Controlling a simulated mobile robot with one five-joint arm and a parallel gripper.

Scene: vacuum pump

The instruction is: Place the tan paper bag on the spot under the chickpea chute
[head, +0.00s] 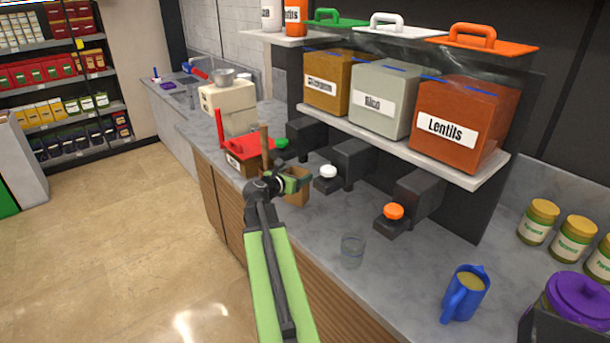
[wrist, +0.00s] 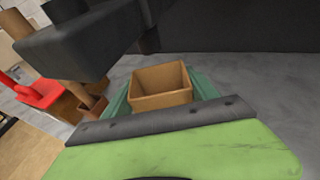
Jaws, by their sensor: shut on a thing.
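The tan paper bag (head: 298,192) is open at the top, upright, and held by my gripper (head: 290,182) low over the counter in the head view. In the wrist view, the bag (wrist: 162,88) sits between my gripper's green fingers (wrist: 160,95), its inside looking empty. The leftmost bin (head: 327,83), with tan contents and a hard-to-read label, has a black chute (head: 304,137) with a green knob (head: 282,142). The bag is in front and to the right of this chute. The spot under it is hidden by my arm. I cannot tell whether the bag touches the counter.
A red-topped box (head: 240,158) with a wooden handle stands left of my gripper. The white-knob chute (head: 350,160) is close right of the bag; the orange-knob chute (head: 420,195) is farther right. A glass (head: 352,252) and blue pitcher (head: 464,294) stand on the counter nearer me.

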